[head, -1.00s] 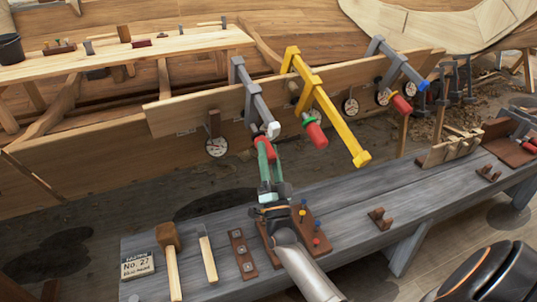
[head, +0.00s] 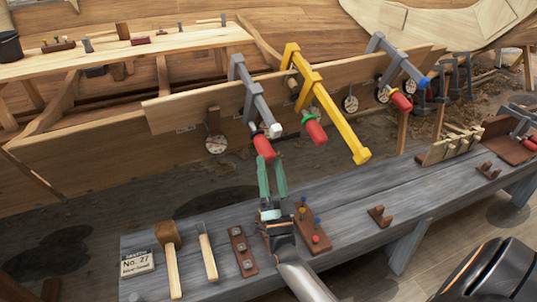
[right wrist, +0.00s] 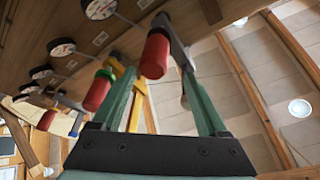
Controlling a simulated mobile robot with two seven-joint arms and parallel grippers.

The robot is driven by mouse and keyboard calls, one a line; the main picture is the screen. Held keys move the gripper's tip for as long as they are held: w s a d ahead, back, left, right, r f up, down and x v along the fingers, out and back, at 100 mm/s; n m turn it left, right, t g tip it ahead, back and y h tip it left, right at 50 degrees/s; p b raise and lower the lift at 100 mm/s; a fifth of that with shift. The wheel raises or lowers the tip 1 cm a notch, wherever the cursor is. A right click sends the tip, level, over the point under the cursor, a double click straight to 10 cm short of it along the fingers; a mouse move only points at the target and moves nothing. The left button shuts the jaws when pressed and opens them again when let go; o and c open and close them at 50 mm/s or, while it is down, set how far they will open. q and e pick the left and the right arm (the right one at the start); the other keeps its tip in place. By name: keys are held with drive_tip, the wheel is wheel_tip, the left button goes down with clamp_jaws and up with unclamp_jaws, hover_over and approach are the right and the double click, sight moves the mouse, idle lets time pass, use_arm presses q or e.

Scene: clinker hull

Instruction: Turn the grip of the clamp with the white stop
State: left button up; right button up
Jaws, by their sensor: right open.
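The clamp with the white stop (head: 275,130) is the grey one (head: 254,95), leftmost of three on the long plank. Its red grip (head: 264,146) hangs at the lower end of its screw. My right gripper (head: 271,162) has two green fingers, spread apart and empty, just below and in front of that grip. In the right wrist view the red grip (right wrist: 155,55) shows beyond and between the open fingers (right wrist: 162,82); the grip looks clear of them. My left gripper is not in view.
A grey clamp (head: 398,64) with a blue stop hangs farther right. The grey bench (head: 350,190) below carries a mallet (head: 170,260), a pegged brown block (head: 312,228) and a number sign (head: 137,263).

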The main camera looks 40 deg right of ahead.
drive_tip(key=v, duration=0.8)
drive_tip(key=shift+b, duration=0.3)
idle(0.8)
